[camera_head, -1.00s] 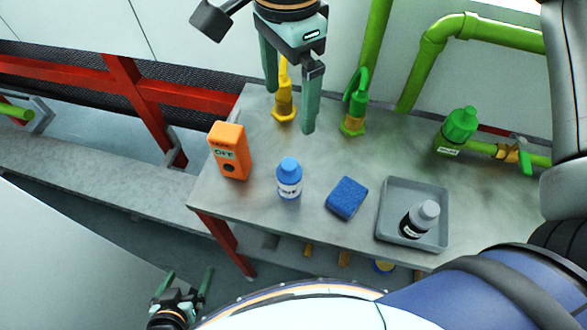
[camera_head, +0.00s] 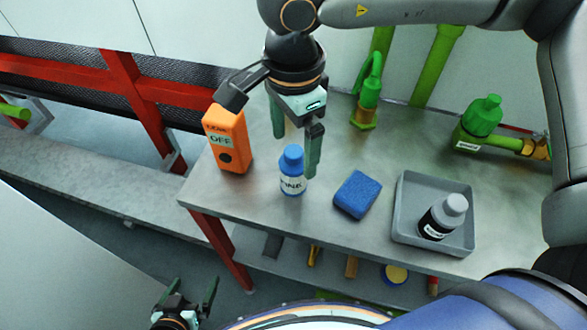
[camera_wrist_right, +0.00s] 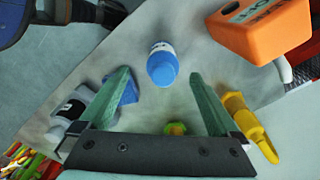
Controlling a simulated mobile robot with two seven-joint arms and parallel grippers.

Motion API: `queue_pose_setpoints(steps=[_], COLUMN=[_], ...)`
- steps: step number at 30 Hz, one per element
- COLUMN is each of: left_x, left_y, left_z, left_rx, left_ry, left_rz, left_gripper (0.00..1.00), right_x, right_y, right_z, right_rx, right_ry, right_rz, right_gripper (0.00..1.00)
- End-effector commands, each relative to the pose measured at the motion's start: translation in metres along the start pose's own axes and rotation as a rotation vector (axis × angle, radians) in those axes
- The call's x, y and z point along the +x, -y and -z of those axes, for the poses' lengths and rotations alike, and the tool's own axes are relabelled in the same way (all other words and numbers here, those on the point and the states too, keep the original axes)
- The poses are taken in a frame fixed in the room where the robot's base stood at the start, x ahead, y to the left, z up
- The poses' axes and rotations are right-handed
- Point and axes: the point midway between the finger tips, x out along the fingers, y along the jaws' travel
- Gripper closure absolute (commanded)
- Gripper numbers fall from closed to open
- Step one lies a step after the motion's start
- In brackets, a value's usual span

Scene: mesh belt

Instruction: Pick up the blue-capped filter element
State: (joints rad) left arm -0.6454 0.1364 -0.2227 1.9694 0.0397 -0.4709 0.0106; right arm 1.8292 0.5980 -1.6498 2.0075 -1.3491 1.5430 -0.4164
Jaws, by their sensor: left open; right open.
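In the right wrist view the blue-capped filter element (camera_wrist_right: 162,66) shows from above near the gap between the open fingertips, not gripped. My left gripper (camera_head: 190,287) is open and empty, low at the bottom left, away from the table.
An orange box (camera_head: 228,142) marked OFF stands left of the bottle. A blue block (camera_head: 357,194) lies to its right, then a grey tray (camera_head: 403,236) holding a black-and-grey bottle (camera_head: 443,218). Green pipes and valves (camera_head: 480,122) line the back. A yellow fitting (camera_wrist_right: 246,118) shows in the right wrist view.

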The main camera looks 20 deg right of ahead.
Motion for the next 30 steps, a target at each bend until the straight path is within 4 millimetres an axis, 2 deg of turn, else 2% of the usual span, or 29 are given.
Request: queue_pose_setpoints(steps=[5, 15, 23, 24, 30], left_x=[-0.001, -0.002, -0.002, -0.002, -0.003], left_y=[0.000, 0.001, 0.002, 0.002, 0.002], left_z=[-0.001, -0.006, -0.007, -0.007, -0.006], left_rx=[0.000, -0.001, -0.001, -0.001, -0.001], left_ry=[0.002, 0.009, 0.012, 0.012, 0.011], left_rz=[-0.001, 0.002, 0.004, 0.005, 0.005], left_gripper=[0.00, 0.00, 0.00, 0.00, 0.00], right_x=[0.013, 0.058, 0.061, 0.061, 0.061], right_y=[0.000, 0.004, 0.004, 0.004, 0.004], right_z=[0.000, 0.003, 0.002, 0.002, 0.002], right_rx=[0.000, -0.001, -0.001, -0.001, 0.000], right_ry=[0.000, 0.000, 0.001, 0.001, 0.001], right_rz=[-0.001, -0.002, 0.001, 0.001, 0.000], right_gripper=[0.03, 0.03, 0.03, 0.04, 0.26])
